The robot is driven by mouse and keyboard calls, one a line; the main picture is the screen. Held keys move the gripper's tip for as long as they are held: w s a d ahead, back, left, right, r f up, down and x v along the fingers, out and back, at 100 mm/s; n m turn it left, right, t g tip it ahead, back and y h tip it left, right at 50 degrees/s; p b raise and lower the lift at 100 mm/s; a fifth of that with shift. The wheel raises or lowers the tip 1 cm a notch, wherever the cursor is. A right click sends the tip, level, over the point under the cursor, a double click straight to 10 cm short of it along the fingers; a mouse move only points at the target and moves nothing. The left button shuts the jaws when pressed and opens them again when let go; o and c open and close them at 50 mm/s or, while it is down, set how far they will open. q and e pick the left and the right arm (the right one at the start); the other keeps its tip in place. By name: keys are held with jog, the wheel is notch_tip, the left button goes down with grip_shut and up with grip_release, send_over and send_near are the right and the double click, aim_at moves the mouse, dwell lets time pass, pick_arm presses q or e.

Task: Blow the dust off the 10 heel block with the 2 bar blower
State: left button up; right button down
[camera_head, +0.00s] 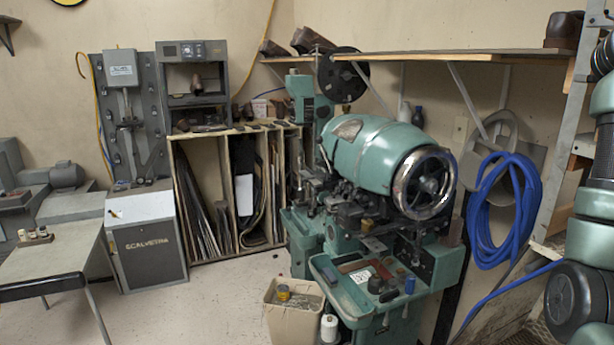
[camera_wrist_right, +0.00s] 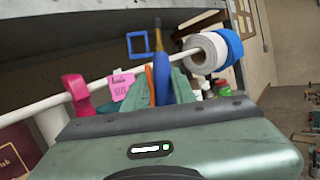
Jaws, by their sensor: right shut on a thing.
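In the right wrist view my right gripper (camera_wrist_right: 162,92) has its two green fingers closed around a slim blue tool (camera_wrist_right: 161,68) with a dark, pointed upper end. It stands roughly upright between the fingers, and its lower part is hidden. It may be the blower, but I can read no pressure marking on it. Several small blocks (camera_head: 35,235) stand on the table at the left in the head view; they are too small to read, so I cannot tell whether one is the 10 heel block. My left gripper is not in view.
A green stitching machine (camera_head: 370,155) fills the middle right, with a tool tray (camera_head: 365,280) and a bin (camera_head: 293,310) below. A blue hose (camera_head: 490,215) hangs coiled on the wall. In the wrist view, a white rod (camera_wrist_right: 60,108) carrying rolls (camera_wrist_right: 202,50) passes close by. Left-centre floor is clear.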

jog(key=s+d+r+m+g+y, duration=0.2)
jog(key=s+d+g, duration=0.2)
jog(key=s, duration=0.4)
jog(key=w+a+f+n+t+h, duration=0.1)
jog(key=w+a+f+n+t, duration=0.15)
jog(key=w+a+f, duration=0.35)
jog(key=w+a+f+n+t+h, duration=0.15)
jog(key=w+a+f+t, duration=0.3)
jog(key=w, duration=0.45)
jog(key=w+a+f+n+t, duration=0.4)
jog(key=a+f+t, duration=0.3)
jog(key=f, duration=0.2)
jog(key=w+a+f+n+t, duration=0.3)
jog(key=a+f+t, duration=0.35)
jog(key=f, duration=0.25)
jog(key=s+a+f+n+t+y, duration=0.1)
jog(key=a+f+n+t+y, duration=0.35)
jog(key=f, duration=0.45)
jog(key=s+a+f+n+t+y, duration=0.2)
jog(key=a+f+n+t+y, duration=0.3)
jog(key=f, duration=0.4)
jog(key=s+a+f+n+t+y, duration=0.3)
jog(key=s+a+f+n+y, duration=0.2)
jog(key=s+a+f+y, duration=0.8)
notch_tip(320, 180, down, 13)
jog(key=h+b, duration=0.2)
jog(key=b, duration=1)
jog(key=shift+s+d+m+h, duration=0.15)
jog(key=shift+d+m+h, duration=0.2)
jog(key=shift+m+h, duration=0.1)
